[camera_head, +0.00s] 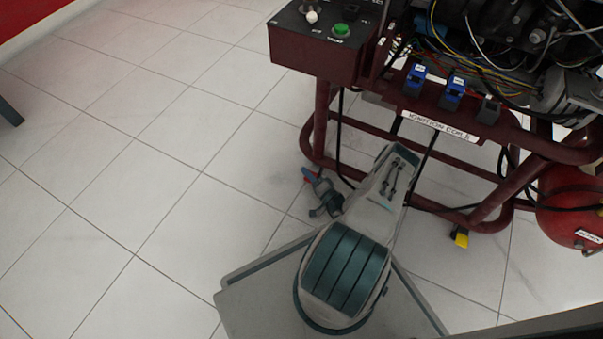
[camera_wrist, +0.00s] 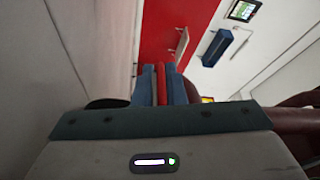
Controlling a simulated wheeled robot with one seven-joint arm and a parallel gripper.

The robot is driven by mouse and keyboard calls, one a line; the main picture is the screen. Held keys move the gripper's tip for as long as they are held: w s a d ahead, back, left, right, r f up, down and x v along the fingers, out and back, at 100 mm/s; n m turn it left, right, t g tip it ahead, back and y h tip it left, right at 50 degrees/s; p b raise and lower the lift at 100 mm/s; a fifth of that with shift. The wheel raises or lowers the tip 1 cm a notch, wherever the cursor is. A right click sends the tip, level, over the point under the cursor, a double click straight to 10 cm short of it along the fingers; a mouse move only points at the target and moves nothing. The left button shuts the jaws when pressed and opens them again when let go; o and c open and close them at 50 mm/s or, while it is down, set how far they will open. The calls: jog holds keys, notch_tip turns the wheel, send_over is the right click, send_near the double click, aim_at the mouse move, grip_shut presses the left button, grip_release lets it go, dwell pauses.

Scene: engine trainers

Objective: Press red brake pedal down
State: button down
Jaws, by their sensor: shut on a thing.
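The red brake pedal (camera_wrist: 161,84) shows in the wrist view as a narrow red strip between the two blue-grey fingers of my gripper (camera_wrist: 161,90). My gripper is shut on it, with a finger on each side. In the head view, a small bit of red (camera_head: 309,175) shows at the tip of my gripper (camera_head: 316,184), low beside the left leg of the dark red engine frame (camera_head: 319,122). My arm hides part of the frame's lower rail. The pedal's mount is hidden, and I cannot tell how far down the pedal is.
The engine stand carries a control box with a green button (camera_head: 341,30), blue connectors (camera_head: 414,78) and loose wires above my arm. A yellow piece (camera_head: 460,238) hangs low at the right, near a red tank (camera_head: 572,208). The tiled floor (camera_head: 130,160) at left is clear.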

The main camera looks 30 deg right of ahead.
jog(key=shift+a, duration=0.1)
jog(key=c, duration=1.5)
grip_release()
jog(key=shift+r, duration=0.1)
